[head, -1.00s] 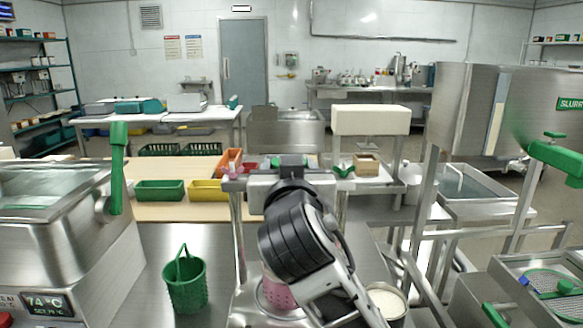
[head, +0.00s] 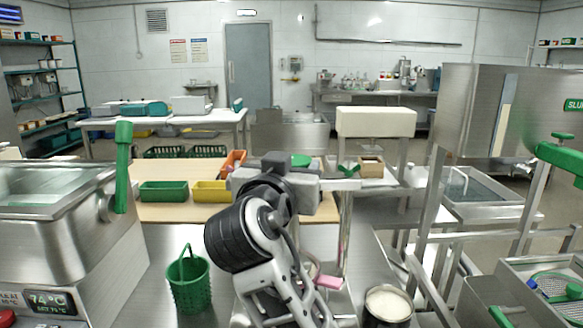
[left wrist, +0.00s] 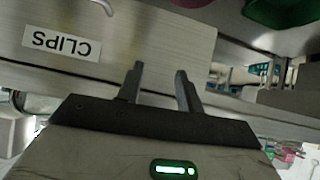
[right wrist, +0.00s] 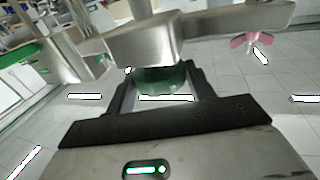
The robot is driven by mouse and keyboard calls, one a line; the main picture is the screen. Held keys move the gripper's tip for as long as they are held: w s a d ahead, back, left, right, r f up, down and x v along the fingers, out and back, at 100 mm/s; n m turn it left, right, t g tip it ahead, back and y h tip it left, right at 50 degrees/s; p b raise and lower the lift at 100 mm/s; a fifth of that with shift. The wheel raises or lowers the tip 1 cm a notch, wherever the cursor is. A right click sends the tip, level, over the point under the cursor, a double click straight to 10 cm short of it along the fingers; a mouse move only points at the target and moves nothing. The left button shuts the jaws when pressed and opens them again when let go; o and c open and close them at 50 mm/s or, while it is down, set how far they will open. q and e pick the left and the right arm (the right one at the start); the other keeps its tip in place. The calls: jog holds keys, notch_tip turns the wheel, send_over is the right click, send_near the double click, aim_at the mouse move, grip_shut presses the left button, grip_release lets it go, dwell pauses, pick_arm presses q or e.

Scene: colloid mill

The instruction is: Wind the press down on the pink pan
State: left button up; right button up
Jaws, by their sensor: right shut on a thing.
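The press stands at the middle front of the head view, its grey crossbar (head: 325,184) on a steel post (head: 345,235). My right gripper (head: 285,165) is at the top of the press, on the green knob (head: 301,160). In the right wrist view, the fingers of my right gripper (right wrist: 162,85) are shut on the green knob (right wrist: 162,78), next to a steel bar (right wrist: 150,42). The pink pan is almost wholly hidden behind my right arm. My left gripper (left wrist: 158,88) shows only in the left wrist view, open and empty, near a "CLIPS" label (left wrist: 61,43).
A green basket (head: 188,280) stands left of the press. A pot of white stuff (head: 388,305) stands at its right. A steel bath with a green lever (head: 123,165) is at the left. A steel frame (head: 440,235) stands at the right.

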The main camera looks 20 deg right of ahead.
jog(key=o, duration=1)
jog(key=b+v, duration=0.3)
jog(key=v, duration=1.3)
jog(key=shift+f, duration=0.1)
jog(key=shift+c, duration=0.2)
